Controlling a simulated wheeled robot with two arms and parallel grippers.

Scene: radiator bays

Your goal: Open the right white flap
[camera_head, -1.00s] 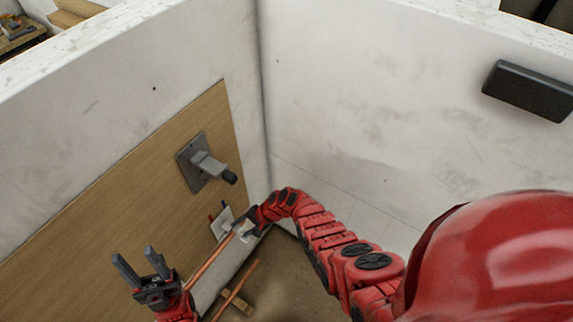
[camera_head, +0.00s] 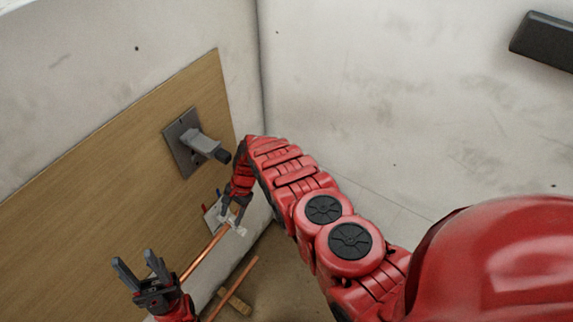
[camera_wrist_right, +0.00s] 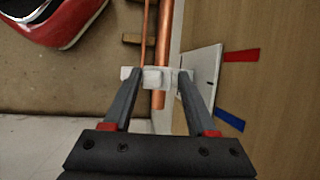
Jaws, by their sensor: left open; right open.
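A small white fitting (camera_head: 238,229) with flap-like parts sits at the end of a copper pipe (camera_head: 205,252), by the wooden wall panel. In the right wrist view the fitting (camera_wrist_right: 153,78) lies across the pipe (camera_wrist_right: 163,45), between the fingertips of my right gripper (camera_wrist_right: 160,76). My right gripper (camera_head: 231,212) is open around it; contact cannot be told. Which part is the right flap is unclear. A white plate (camera_wrist_right: 201,75) with red and blue tabs is beside the right finger. My left gripper (camera_head: 146,268) is open and empty, apart from the fitting.
A grey bracket (camera_head: 188,142) juts from the wooden panel (camera_head: 110,190) above the fitting. A second pipe (camera_head: 238,284) and a wooden block (camera_head: 236,302) are low near the floor. White walls meet in a corner just behind. A dark bar (camera_head: 545,42) is on the right wall.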

